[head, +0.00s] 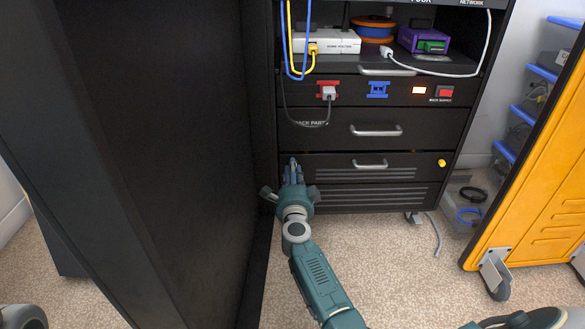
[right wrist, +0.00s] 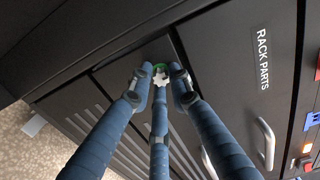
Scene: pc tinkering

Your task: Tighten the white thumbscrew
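The white thumbscrew (right wrist: 160,78) shows in the right wrist view as a small white lobed knob with a green part behind it. It sits on the black front of the rack, near the left end of a drawer. In the head view it is hidden behind my right gripper (head: 292,165). In the right wrist view the three blue fingers of my right gripper (right wrist: 159,90) converge closely around the thumbscrew, one on each side and one below. They appear shut on it, though exact contact is hard to see. My left gripper is not in view.
A yellow knob (head: 441,163) is at the drawer's right end. The drawer has a silver handle (head: 370,165); the RACK PARTS drawer (head: 345,128) is above. The open black door (head: 190,150) stands close left of my right arm. A yellow cabinet (head: 540,190) stands at right.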

